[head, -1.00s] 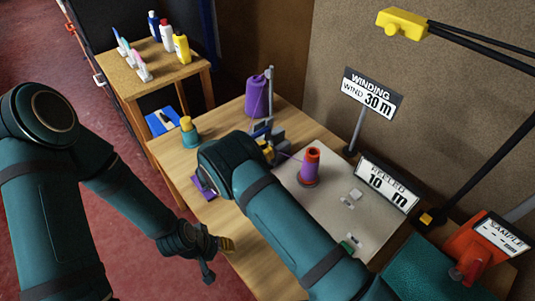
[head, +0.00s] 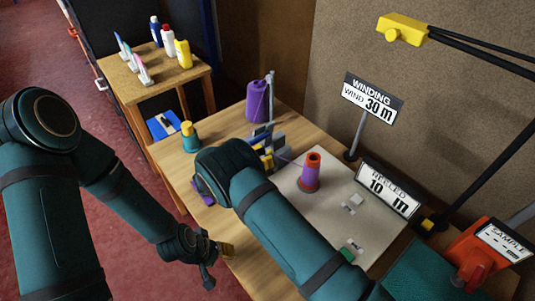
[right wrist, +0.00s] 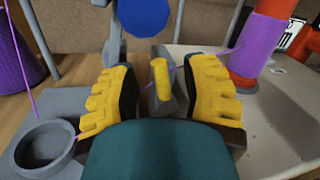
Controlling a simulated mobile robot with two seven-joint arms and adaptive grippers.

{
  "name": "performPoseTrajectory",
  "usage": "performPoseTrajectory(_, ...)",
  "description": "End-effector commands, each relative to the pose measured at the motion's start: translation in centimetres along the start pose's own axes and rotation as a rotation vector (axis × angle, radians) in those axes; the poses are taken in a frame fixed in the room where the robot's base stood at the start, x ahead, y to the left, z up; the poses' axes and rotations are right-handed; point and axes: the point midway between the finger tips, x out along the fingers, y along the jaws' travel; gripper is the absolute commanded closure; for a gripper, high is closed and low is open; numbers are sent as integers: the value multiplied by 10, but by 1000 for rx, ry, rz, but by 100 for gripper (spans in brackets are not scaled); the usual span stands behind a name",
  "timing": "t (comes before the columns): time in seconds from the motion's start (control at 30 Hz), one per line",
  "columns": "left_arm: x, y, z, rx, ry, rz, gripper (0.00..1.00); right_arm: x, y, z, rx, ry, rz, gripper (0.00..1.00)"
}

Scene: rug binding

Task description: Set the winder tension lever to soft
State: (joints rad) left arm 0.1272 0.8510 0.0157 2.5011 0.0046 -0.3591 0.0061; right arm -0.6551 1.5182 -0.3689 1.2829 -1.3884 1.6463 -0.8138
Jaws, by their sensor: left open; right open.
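The winder (head: 273,131) stands on the wooden table, partly hidden behind my right arm in the head view. In the right wrist view a yellow-handled lever (right wrist: 161,80), likely the tension lever, stands on a grey part between the fingers of my right gripper (right wrist: 165,96). The gripper is open, with a gap on both sides of the lever. In the head view my right gripper (head: 263,159) shows only as yellow bits. My left gripper (head: 222,250) is open and empty, low beside the table's front edge. No setting marks can be read.
A purple yarn cone (head: 257,101) stands behind the winder, and an orange-and-purple spool (head: 310,174) on the pale board to its right. A blue disc (right wrist: 143,15) and a grey cup (right wrist: 42,144) are close to the right gripper. Signs (head: 373,99) stand at the back.

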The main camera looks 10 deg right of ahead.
Motion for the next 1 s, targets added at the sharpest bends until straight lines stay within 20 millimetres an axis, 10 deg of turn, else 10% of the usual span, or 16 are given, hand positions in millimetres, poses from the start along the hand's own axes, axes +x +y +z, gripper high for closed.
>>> performPoseTrajectory(0.5,0,0,0,0,0,0,53,-95,0,0,1,0,2,55)
performPoseTrajectory(1.0,0,0,0,0,-1,0,53,-109,0,0,0,1,0,59)
